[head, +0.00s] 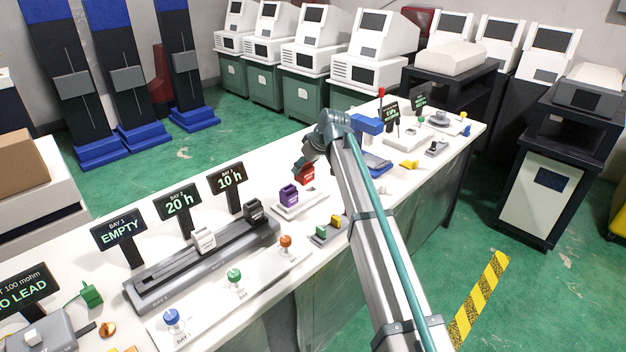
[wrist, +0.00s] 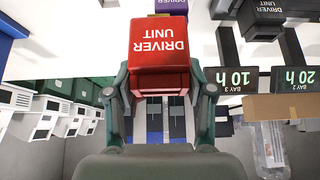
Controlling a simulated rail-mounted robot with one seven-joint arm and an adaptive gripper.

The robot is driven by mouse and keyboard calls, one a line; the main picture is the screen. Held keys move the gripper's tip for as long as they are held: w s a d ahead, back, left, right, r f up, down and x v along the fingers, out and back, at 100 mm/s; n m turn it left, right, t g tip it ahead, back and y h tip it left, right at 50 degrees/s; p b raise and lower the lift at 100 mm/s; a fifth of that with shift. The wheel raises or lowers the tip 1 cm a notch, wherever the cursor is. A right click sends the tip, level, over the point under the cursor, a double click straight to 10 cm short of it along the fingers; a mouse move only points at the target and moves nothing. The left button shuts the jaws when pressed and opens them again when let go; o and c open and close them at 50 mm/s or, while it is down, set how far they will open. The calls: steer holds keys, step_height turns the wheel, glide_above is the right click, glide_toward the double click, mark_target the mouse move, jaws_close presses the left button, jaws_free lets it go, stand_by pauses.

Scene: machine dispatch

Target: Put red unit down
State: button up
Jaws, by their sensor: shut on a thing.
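My gripper (head: 310,159) is shut on the red unit (head: 304,174), a small block labelled "DRIVER UNIT". The red unit also shows large in the wrist view (wrist: 158,50), upside down between the two fingers. It appears raised and somewhat tilted in the head view, near the table's back edge, behind the purple unit (head: 288,195). Whether its underside touches anything cannot be told. The purple unit stands on a pale plate (head: 299,207). The grey bay rack (head: 165,287) holds a white unit (head: 203,240) and a black unit (head: 254,212); its near-left bay looks empty.
Signs read EMPTY (head: 118,230), 20 h (head: 178,202) and 10 h (head: 228,178) behind the rack. Coloured knobs (head: 234,277) stand along its front. A blue-topped device (head: 374,162) lies beyond my arm.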

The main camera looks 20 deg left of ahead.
steer(key=w+f+p, duration=0.1)
steer(key=w+f, duration=0.2)
steer(key=w+a+f+p, duration=0.1)
steer(key=w+f+p, duration=0.1)
steer(key=w+f, duration=0.2)
steer(key=w+a+f+p, duration=0.1)
steer(key=w+f+p, duration=0.1)
steer(key=w+f, duration=0.1)
steer(key=shift+w+f, duration=0.4)
steer(key=shift+f, duration=0.45)
steer(key=shift+f+b, duration=0.2)
steer(key=shift+b, duration=0.1)
steer(key=o, duration=1.3)
steer(key=shift+r, duration=0.1)
